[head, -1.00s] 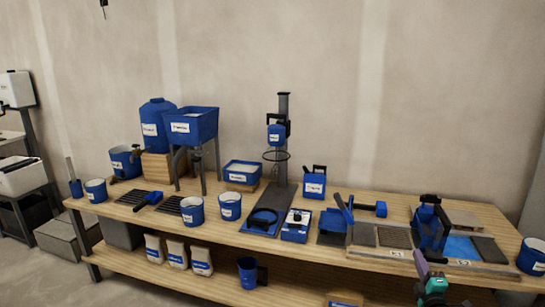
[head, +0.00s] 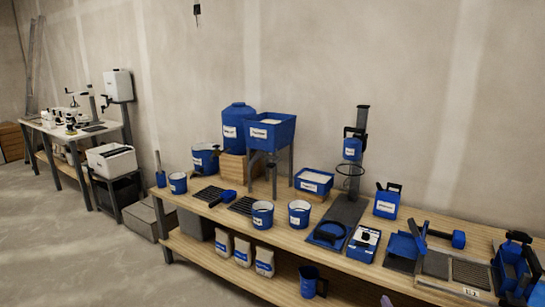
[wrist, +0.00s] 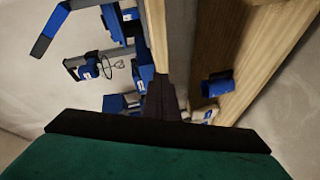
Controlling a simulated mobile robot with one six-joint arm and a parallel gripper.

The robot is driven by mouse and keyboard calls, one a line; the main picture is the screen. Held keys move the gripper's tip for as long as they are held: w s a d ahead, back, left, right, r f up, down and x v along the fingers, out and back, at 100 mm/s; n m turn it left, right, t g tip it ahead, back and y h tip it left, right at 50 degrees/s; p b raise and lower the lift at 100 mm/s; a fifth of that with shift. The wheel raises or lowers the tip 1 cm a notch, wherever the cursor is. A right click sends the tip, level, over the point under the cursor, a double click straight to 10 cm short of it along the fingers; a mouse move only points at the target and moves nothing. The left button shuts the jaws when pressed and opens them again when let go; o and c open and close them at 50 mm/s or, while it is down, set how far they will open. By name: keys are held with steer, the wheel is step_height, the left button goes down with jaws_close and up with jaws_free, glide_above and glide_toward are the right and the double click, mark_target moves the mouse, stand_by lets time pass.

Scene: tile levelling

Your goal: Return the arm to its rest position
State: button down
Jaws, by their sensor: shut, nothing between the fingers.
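My gripper (wrist: 163,88) shows in the wrist view as dark fingers beyond the dark edge and green body of my wrist. It is shut, with nothing seen between the fingers. In that view the wooden workbench (wrist: 225,45) appears turned on its side, with the blue jug (wrist: 217,84) to the right of the fingers. In the head view only a small purple bit, likely of my arm, shows at the bottom edge; the rest of the arm is out of that frame.
The workbench (head: 460,240) carries blue buckets, a hopper (head: 271,133), a mixing stand (head: 361,130) and tile trays at the right. Several bags and the blue jug (head: 308,281) stand on its lower shelf. Another table (head: 60,131) stands at the far left. Floor (head: 90,250) is clear at lower left.

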steer(key=s+a+f+m+g+p, duration=0.2)
steer(key=s+a+f+g, duration=0.15)
steer(key=a+f, duration=0.75)
steer(key=s+a+f+m+g+y+p, duration=0.1)
steer(key=s+a+f+m+g+p, duration=0.15)
steer(key=s+a+f+g, duration=0.65)
steer(key=s+a+f+m+g, duration=0.1)
steer(key=s+m+g, duration=0.1)
steer(key=s, duration=0.7)
steer(key=s+a+f+m+g+y, duration=0.1)
steer(key=s+f+m+g, duration=0.1)
steer(key=s, duration=0.6)
steer(key=s+a+f+m+g, duration=0.1)
steer(key=s+m+g, duration=0.3)
steer(key=s, duration=0.5)
steer(key=shift+s+a+f+g+y, duration=0.25)
steer(key=shift+s+a+g+y, duration=0.05)
steer(key=shift+a+g, duration=0.15)
steer(key=shift+d, duration=0.15)
